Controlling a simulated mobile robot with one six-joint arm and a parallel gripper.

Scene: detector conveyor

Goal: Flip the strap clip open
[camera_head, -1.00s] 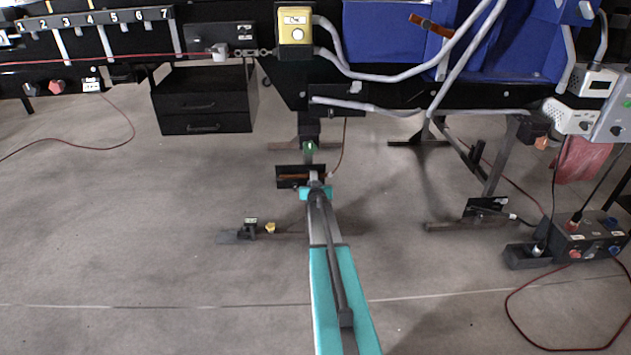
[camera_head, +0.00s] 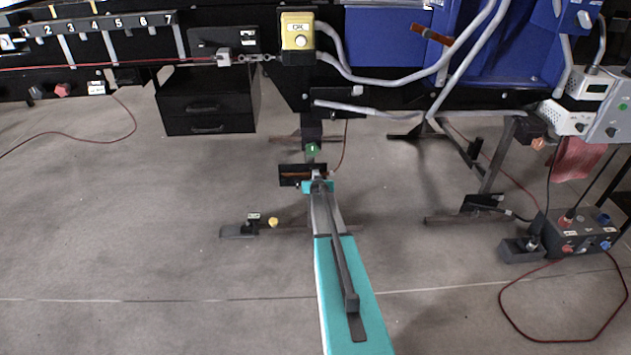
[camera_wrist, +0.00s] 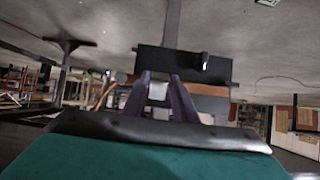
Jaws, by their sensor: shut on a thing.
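The strap clip (camera_head: 290,175) shows in the head view as a small dark plate with a brown-orange strap across it, low under the conveyor near the centre. In the wrist view the dark clip plate (camera_wrist: 160,62) stands upright just beyond my fingers, with a small black tab at its right. The orange-brown strap (camera_wrist: 207,103) runs behind the fingers. My gripper (camera_wrist: 160,88) has its two fingers around a small pale piece in front of the strap, which I take as part of the clip. In the head view my gripper (camera_head: 317,174) is at the clip's right end.
A yellow button box (camera_head: 298,30) and grey hoses (camera_head: 400,75) are above. A black drawer unit (camera_head: 207,100) stands left. A floor foot with a yellow knob (camera_head: 273,222) is left of my arm. A dark control box (camera_head: 577,233) with a red cable stands right. Open floor lies left.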

